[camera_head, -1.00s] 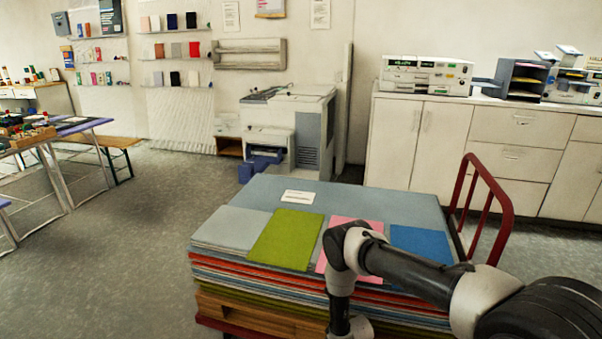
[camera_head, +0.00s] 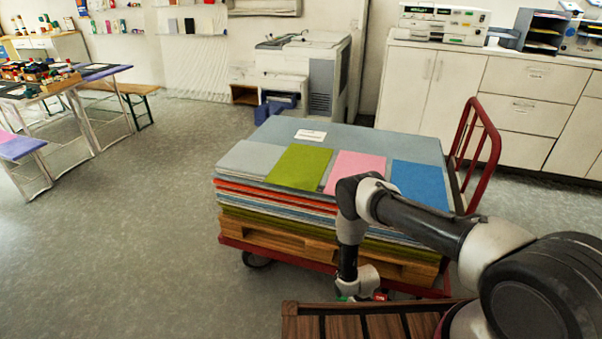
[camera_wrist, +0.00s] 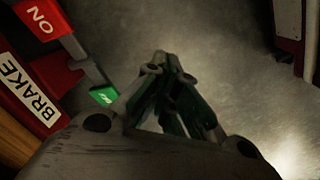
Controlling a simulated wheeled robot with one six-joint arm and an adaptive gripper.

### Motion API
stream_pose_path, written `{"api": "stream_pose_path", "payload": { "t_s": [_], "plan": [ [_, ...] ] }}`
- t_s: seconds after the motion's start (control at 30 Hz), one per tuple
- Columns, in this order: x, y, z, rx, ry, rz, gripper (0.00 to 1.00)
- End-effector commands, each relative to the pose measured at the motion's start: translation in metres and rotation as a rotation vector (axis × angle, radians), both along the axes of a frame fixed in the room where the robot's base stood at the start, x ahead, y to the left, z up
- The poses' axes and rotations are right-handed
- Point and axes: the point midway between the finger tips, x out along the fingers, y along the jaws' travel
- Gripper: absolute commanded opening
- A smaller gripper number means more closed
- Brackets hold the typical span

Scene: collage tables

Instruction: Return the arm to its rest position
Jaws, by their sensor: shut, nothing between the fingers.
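My arm reaches in from the lower right in the head view and bends down at the near side of the cart. My gripper (camera_wrist: 172,62) shows in the wrist view with its dark fingers drawn together at the tips and nothing between them. It points down over grey floor. In the head view the wrist hangs before the cart's near edge, and the fingers are mostly out of sight low down.
A red-framed cart (camera_head: 320,276) bears a stack of coloured sheets close by my wrist. Its red brake pedal (camera_wrist: 42,20) and green pedal (camera_wrist: 104,94) lie left of my fingers. A brown slatted wooden surface (camera_head: 290,325) is at the bottom. Open floor (camera_head: 150,240) lies left.

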Motion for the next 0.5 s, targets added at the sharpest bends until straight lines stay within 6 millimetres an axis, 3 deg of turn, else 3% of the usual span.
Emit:
{"api": "stream_pose_path", "payload": {
  "t_s": [0.27, 0.5],
  "plan": [
    [-0.033, -0.014, 0.002, -0.052, 0.118, -0.061, 0.00],
    [-0.081, -0.033, 0.010, -0.115, 0.247, -0.095, 0.00]
  ]
}}
